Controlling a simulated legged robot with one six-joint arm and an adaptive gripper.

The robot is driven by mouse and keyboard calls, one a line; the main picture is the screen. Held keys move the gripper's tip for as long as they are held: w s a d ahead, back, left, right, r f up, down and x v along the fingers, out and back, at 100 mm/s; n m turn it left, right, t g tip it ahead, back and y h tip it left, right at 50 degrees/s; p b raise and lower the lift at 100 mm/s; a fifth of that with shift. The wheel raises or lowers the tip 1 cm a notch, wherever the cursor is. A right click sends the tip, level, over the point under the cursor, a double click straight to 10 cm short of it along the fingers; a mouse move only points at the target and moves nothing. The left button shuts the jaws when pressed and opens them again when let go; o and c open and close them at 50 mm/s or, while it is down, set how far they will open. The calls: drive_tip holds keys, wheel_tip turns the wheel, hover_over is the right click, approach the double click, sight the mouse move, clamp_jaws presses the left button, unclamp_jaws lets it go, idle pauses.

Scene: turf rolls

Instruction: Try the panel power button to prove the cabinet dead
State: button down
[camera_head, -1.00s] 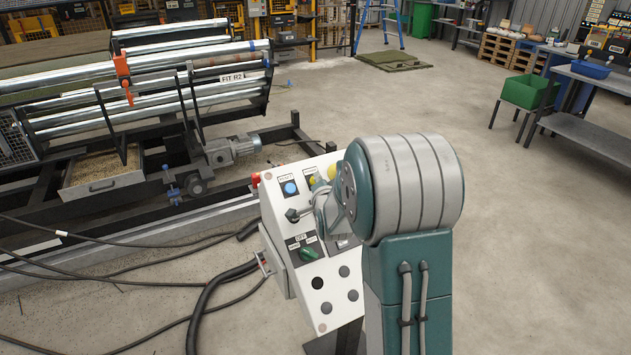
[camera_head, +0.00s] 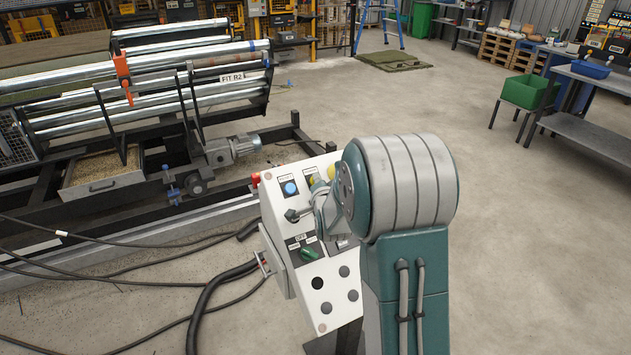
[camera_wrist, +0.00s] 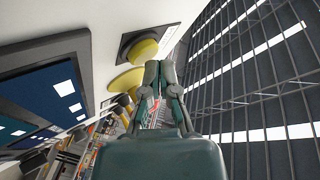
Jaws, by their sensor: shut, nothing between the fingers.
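A white slanted control panel (camera_head: 325,295) stands in the lower middle of the head view. It carries a blue button (camera_head: 289,188), a green selector (camera_head: 309,254) and yellow buttons partly hidden by my arm. I cannot tell which control is the power button; the labels are too small to read. In the wrist view a yellow button (camera_wrist: 145,49) sits in a black surround on the white panel face, with a second yellow disc below it. My gripper (camera_wrist: 160,66) is shut and empty, its tips close beside these yellow parts; contact is unclear.
A roller machine (camera_head: 150,110) with a drawer stands at the left. Black cables (camera_head: 120,260) lie on the floor by the panel. A grey bench (camera_head: 600,125) and a green bin (camera_head: 528,92) stand at the right. The floor between is clear.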

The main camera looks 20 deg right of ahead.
drive_tip(key=shift+w+f, duration=0.25)
drive_tip(key=shift+f, duration=0.1)
idle(0.5)
idle(0.3)
drive_tip(key=shift+s+r, duration=0.55)
drive_tip(key=shift+r, duration=0.1)
drive_tip(key=shift+r, duration=0.1)
drive_tip(key=shift+s+r, duration=1.6)
drive_tip(key=shift+r, duration=0.25)
